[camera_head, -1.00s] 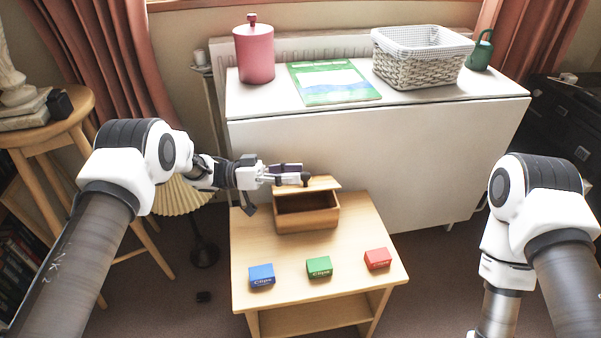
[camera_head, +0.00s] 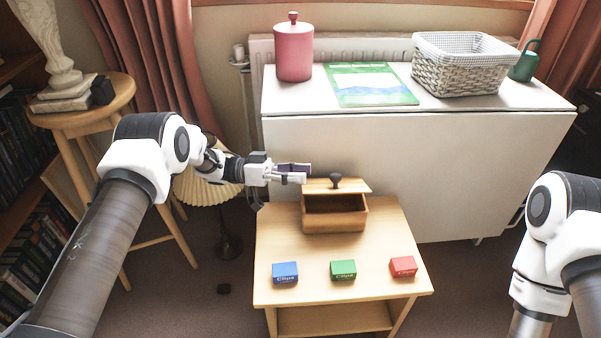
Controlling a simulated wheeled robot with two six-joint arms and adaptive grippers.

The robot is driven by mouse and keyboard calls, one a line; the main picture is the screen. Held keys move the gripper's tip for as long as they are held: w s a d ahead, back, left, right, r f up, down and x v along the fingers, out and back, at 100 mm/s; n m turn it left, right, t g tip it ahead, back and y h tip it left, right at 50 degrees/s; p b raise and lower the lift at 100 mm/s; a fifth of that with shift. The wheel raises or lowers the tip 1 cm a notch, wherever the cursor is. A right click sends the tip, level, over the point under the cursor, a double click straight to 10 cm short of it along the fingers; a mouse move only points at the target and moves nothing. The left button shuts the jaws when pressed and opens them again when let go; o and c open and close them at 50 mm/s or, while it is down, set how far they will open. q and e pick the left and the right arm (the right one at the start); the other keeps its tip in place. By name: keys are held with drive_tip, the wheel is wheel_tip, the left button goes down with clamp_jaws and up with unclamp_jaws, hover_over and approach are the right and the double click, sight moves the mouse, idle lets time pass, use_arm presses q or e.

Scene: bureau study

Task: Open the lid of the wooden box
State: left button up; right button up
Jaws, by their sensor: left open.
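The wooden box (camera_head: 335,222) stands at the back of the small wooden table. Its lid (camera_head: 353,187) is raised at the front, with a dark gap between lid and box, and a dark round knob (camera_head: 336,180) is on top. My left gripper (camera_head: 308,173) is open and empty, just left of the knob and apart from it, near the lid's left end. The right arm shows at the right edge, but its gripper is out of view.
Blue (camera_head: 285,272), green (camera_head: 343,270) and red (camera_head: 403,266) clip boxes sit in front on the small table (camera_head: 300,294). Behind stands a white table (camera_head: 420,150) with a pink canister (camera_head: 294,50), a green booklet (camera_head: 370,84) and a wicker basket (camera_head: 462,66).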

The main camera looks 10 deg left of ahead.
use_arm(q)
drive_tip(key=a+f, duration=0.1)
drive_tip(key=a, duration=1.1)
drive_tip(key=shift+s, duration=0.45)
